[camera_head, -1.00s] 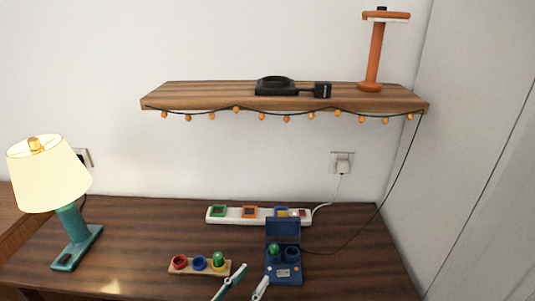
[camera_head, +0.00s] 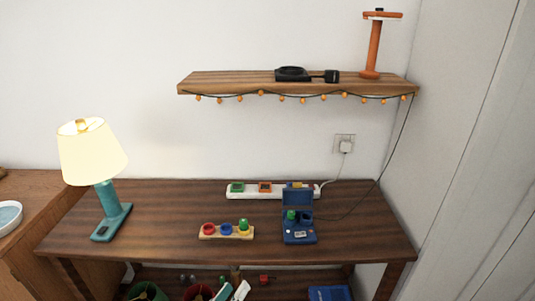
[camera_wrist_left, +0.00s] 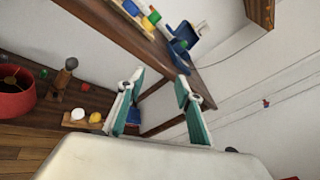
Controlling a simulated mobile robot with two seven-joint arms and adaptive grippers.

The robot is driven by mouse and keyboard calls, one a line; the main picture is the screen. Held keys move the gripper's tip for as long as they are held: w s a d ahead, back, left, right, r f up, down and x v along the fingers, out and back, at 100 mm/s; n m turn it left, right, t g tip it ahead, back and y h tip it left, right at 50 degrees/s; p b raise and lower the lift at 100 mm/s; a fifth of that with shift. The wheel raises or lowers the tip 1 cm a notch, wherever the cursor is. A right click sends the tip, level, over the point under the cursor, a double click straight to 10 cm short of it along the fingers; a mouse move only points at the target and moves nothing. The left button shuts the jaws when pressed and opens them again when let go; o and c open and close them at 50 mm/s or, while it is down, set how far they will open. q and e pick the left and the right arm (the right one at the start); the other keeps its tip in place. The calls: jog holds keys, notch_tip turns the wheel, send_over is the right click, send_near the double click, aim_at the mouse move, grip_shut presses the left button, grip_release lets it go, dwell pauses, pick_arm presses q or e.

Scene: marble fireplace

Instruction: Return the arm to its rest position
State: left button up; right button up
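My left gripper (camera_head: 233,291) shows at the bottom edge of the head view, below the front edge of the table (camera_head: 160,215) and in front of the lower shelf. In the left wrist view the two green-and-white fingers of my left gripper (camera_wrist_left: 155,95) stand well apart with nothing between them. They are clear of the tabletop, which shows above and beyond them. My right gripper is in neither view.
On the table stand a lit lamp (camera_head: 110,200), a block holding colored pieces (camera_head: 228,232), a blue open case (camera_head: 299,215) and a white power strip (camera_head: 262,191). A wall shelf (camera_head: 230,83) hangs above. Several objects, including a red container (camera_wrist_left: 14,92), are below.

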pick_arm(q)
jog(key=s+a+f+n+g+y, duration=0.2)
jog(key=s+a+f+n, duration=0.3)
jog(key=n, duration=0.9)
jog(key=s+a+f+n+g+y, duration=0.2)
jog(key=s+a+f+n, duration=0.4)
jog(key=f+n, duration=0.6)
jog(key=s+n, duration=0.2)
jog(key=n, duration=0.1)
jog(key=shift+s+a+n, duration=0.15)
jog(key=shift+s+n, duration=0.15)
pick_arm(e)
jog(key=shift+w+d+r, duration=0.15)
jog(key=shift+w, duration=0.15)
